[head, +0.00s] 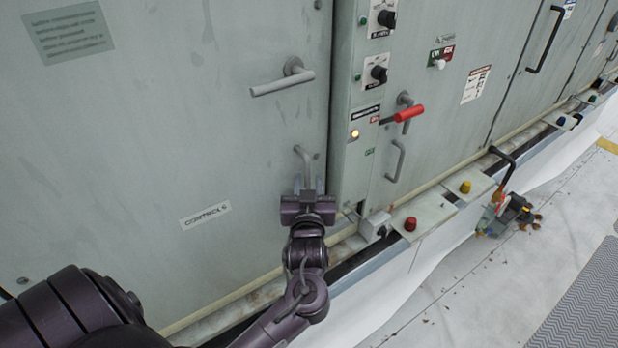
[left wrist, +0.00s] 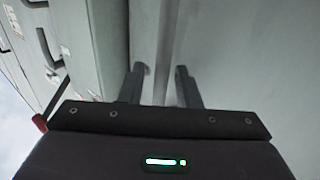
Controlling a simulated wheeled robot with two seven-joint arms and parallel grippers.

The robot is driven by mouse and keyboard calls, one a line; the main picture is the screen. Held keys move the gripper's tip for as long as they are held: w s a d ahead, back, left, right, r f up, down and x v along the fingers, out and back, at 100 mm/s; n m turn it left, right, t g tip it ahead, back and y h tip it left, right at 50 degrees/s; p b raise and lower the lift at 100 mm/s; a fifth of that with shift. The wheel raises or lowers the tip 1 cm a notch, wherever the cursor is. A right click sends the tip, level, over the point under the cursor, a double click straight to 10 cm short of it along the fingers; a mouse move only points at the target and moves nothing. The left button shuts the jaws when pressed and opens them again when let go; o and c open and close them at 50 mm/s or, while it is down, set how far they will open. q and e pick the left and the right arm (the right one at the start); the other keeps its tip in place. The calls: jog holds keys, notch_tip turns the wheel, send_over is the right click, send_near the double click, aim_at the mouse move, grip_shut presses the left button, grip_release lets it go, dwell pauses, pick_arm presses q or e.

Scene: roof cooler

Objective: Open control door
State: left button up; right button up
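The control door (head: 150,130) is a large grey-green panel with a "CONTROLS" label (head: 205,215) and looks shut. A grey lever handle (head: 283,82) sits near its right edge, pointing left and slightly down. Below it is a grey pull handle (head: 303,158). My left gripper (head: 309,188) is at the lower end of this pull handle, and its wrist partly hides it. In the left wrist view my left gripper (left wrist: 160,85) has its fingers apart, with a grey strip between them; I cannot tell if the fingers touch it. My right gripper is not in view.
A ledge with a red button (head: 410,224) and a yellow button (head: 465,187) juts out below. Open floor (head: 470,300) lies at lower right.

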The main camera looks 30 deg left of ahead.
pick_arm(q)
jog(key=shift+w+a, duration=0.1)
jog(key=shift+a, duration=0.1)
grip_shut()
jog(key=shift+d+f, duration=0.1)
